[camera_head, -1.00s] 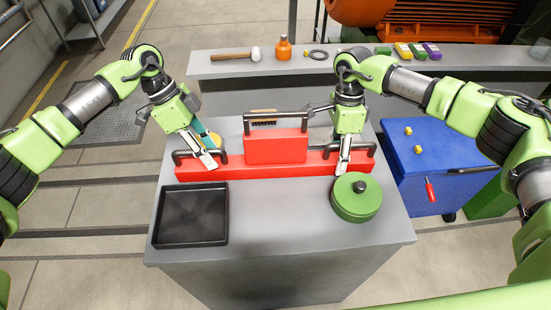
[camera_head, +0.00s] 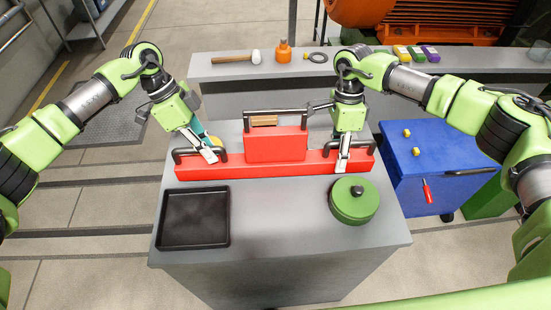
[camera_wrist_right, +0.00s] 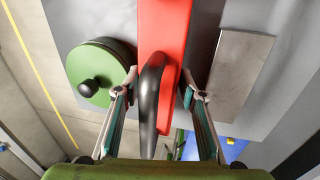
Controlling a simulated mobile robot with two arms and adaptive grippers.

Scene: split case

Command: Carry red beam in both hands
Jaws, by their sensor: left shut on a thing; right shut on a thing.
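The red beam (camera_head: 290,170) spans the grey table, with a black handle at each end. A red block (camera_head: 276,144) with a black top handle rises at its middle; I cannot tell whether it is part of the beam. My left gripper (camera_head: 211,156) is shut on the beam's left handle. My right gripper (camera_head: 342,164) is shut on the right handle. In the right wrist view the black handle (camera_wrist_right: 152,100) runs between the fingers of the right gripper (camera_wrist_right: 160,82). Whether the beam touches the table is hard to tell.
A black tray (camera_head: 193,243) lies at the table's (camera_head: 280,220) front left and a green lidded pot (camera_head: 354,200) at its front right. A blue cart (camera_head: 435,165) stands at the right. A grey bench (camera_head: 220,72) with a hammer and an orange bottle (camera_head: 284,52) is behind.

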